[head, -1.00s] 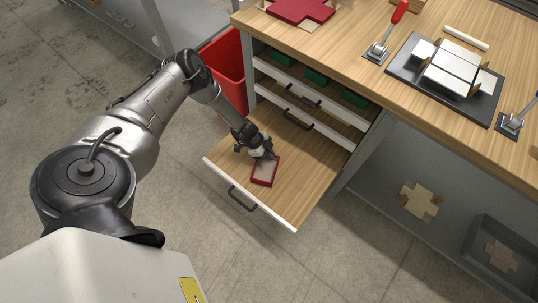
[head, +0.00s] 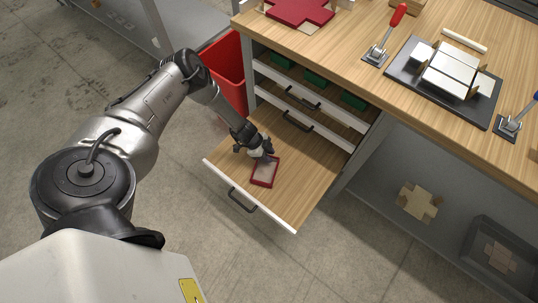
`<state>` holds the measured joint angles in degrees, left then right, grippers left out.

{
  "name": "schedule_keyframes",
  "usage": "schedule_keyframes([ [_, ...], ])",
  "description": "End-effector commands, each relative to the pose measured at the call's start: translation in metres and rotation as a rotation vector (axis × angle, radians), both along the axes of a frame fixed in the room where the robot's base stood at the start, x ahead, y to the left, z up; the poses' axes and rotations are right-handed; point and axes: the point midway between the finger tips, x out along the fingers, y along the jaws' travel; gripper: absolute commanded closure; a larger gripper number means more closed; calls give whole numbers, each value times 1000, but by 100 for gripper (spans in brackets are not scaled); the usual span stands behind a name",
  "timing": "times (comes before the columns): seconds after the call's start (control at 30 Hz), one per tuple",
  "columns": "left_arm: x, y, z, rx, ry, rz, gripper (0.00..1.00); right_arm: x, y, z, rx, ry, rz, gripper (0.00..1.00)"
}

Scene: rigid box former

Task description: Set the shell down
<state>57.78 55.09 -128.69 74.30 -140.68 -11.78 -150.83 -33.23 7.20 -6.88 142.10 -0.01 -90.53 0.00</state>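The shell is a small open box with red walls and a pale greyish inside (head: 264,172). It lies in the pulled-out bottom drawer (head: 308,170), open side up, near the drawer's front left part. My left gripper (head: 267,156) reaches down into the drawer at the shell's far edge. Its fingertips overlap that far wall in the head view. They are too small and partly hidden to tell whether they grip the wall or are apart from it. My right gripper is not in view.
The drawer is otherwise bare wood, with free room right of the shell. Two drawers above (head: 300,92) stand slightly open, with green items inside. A red bin (head: 226,68) stands left of the bench. The benchtop holds a black plate with white blocks (head: 459,71) and a red-handled clamp (head: 386,38).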

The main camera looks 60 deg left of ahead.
Motion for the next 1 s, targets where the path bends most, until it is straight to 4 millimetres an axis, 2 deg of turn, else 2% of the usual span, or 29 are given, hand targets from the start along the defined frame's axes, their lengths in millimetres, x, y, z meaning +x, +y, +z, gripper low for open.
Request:
schedule_keyframes([
  [0.1, -8, 9, 23, 0, 0, 3, 71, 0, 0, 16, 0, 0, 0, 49],
  [0.4, -28, 31, 69, 0, -2, 2, 71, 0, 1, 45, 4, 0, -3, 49],
  [0.63, -38, 41, 89, -1, 0, 1, 71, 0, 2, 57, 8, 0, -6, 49],
  [0.73, -40, 39, 93, -14, 3, 7, 71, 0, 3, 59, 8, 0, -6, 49],
  [0.77, -40, 34, 93, -30, 7, 17, 71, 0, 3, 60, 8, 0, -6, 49],
  [0.87, -37, -1, 94, -154, 39, 86, 71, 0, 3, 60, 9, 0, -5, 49],
  [0.97, -32, -70, 99, -406, 122, 236, 71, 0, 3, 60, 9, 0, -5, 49],
  [1.0, -30, -106, 105, -543, 176, 317, 71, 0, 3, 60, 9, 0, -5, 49],
])
